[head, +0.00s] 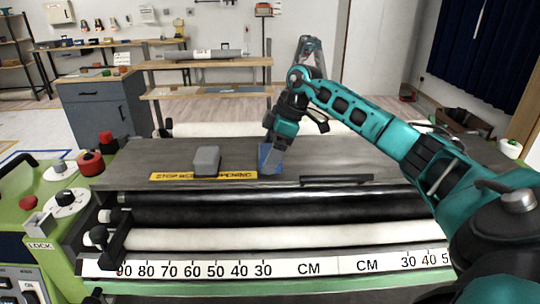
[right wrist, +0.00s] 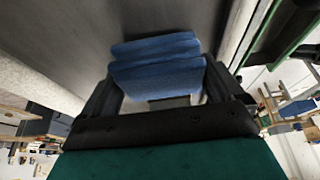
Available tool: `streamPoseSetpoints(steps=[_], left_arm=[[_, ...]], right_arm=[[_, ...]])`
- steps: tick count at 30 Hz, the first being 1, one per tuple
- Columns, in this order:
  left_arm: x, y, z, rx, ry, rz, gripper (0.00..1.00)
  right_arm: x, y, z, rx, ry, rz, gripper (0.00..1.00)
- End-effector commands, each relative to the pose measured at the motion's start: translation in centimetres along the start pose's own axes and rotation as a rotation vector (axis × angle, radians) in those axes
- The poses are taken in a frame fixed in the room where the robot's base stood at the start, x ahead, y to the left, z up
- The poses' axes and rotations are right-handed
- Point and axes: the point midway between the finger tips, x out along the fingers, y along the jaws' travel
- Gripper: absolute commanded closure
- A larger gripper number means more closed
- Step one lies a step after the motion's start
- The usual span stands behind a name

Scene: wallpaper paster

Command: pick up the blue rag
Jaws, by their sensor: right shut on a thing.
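The blue rag (head: 270,159) is at the middle of the grey machine top, right of a grey block. My right gripper (head: 273,146) points down onto it from above and partly hides it. In the right wrist view the folded blue rag (right wrist: 155,72) sits between the two dark fingers of my right gripper (right wrist: 160,80), which are shut on it. I cannot tell whether the rag touches the machine top. My left gripper is not in view.
The grey block (head: 206,161) stands by a yellow warning strip (head: 170,176). A dark bar (head: 336,180) lies right of the rag. Black and white rollers and a centimetre scale (head: 310,267) run along the front. A control panel with knobs (head: 68,201) is at the left.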

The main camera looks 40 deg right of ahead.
Motion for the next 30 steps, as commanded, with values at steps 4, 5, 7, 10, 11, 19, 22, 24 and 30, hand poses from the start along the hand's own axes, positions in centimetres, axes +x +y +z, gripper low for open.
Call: streamPoseSetpoints(steps=[4, 5, 7, 10, 11, 19, 22, 24, 30], left_arm=[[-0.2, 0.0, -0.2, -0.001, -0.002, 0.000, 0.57], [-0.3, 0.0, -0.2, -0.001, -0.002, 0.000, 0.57], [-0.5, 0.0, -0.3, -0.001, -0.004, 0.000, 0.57], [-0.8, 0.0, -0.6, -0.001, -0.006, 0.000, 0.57], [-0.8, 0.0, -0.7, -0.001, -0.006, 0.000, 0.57], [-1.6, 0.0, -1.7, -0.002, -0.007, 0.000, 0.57], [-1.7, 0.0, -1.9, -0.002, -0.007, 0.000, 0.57], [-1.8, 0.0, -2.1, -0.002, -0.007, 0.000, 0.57], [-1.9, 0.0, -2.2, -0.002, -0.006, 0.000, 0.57]], right_arm=[[-2.0, 0.1, -0.8, -0.002, 0.002, 0.004, 0.35], [-2.5, 0.1, -1.0, -0.002, 0.003, 0.004, 0.35], [-4.0, 0.1, -1.7, -0.003, 0.004, 0.004, 0.35], [-6.7, 0.1, -2.9, -0.003, 0.005, 0.004, 0.35], [-7.6, 0.1, -3.2, -0.003, 0.006, 0.005, 0.35], [-14.3, 0.0, -6.0, -0.002, 0.004, 0.002, 0.35], [-16.0, 0.0, -6.7, -0.002, 0.003, 0.002, 0.35], [-16.8, 0.0, -7.0, -0.001, 0.001, 0.000, 0.35], [-17.8, 0.0, -7.4, -0.001, 0.000, 0.000, 0.35]])
